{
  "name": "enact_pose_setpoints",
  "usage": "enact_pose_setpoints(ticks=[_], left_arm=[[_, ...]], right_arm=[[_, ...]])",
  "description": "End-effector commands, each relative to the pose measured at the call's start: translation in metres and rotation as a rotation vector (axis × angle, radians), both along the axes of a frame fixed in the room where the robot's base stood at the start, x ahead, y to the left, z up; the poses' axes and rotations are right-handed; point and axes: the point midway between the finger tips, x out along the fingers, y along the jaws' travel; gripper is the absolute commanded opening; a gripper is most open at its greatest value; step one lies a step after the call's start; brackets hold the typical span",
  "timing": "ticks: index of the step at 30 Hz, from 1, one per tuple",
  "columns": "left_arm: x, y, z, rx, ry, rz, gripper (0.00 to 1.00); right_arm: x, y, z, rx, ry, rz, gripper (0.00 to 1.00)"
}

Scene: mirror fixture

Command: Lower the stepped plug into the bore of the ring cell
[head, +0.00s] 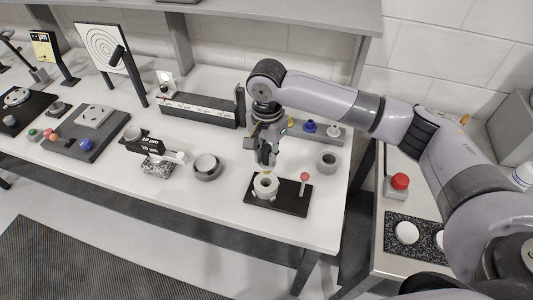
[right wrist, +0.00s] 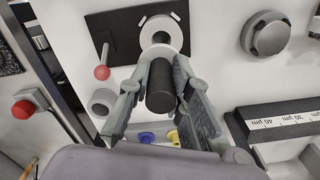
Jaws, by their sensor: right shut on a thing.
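The ring cell (head: 266,190) is a white ring on a black base plate (head: 292,208) near the front of the table. In the right wrist view the ring cell (right wrist: 173,28) shows at the top centre, partly covered by the plug and fingers. The stepped plug (right wrist: 160,92) shows as a dark cylinder between my right fingers. My right gripper (head: 267,155) is shut on the plug and points down over the ring cell. Its fingers also show in the right wrist view (right wrist: 160,85). I cannot tell whether the plug's lower end is in the bore. My left gripper is not in view.
A red-topped post (head: 304,178) stands on the same base plate, right of the ring cell. A dark scale block (head: 200,108) and a rack of coloured knobs (head: 318,130) lie behind.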

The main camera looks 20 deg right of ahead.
Motion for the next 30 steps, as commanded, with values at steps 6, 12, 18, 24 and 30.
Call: enact_pose_setpoints(ticks=[6,12,18,24,30], left_arm=[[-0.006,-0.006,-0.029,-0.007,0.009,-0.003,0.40],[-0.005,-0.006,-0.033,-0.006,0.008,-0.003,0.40],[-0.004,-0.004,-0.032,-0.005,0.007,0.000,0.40],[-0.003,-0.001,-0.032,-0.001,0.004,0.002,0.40],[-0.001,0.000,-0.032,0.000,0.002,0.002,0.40]], right_arm=[[0.000,0.000,-0.020,0.001,-0.001,0.001,0.00],[-0.001,0.000,-0.030,0.001,0.002,0.001,0.00],[0.000,0.001,-0.042,0.002,0.001,0.001,0.00],[0.000,0.000,-0.043,0.001,0.000,0.001,0.00],[0.000,0.000,-0.043,0.001,0.000,0.001,0.00]])
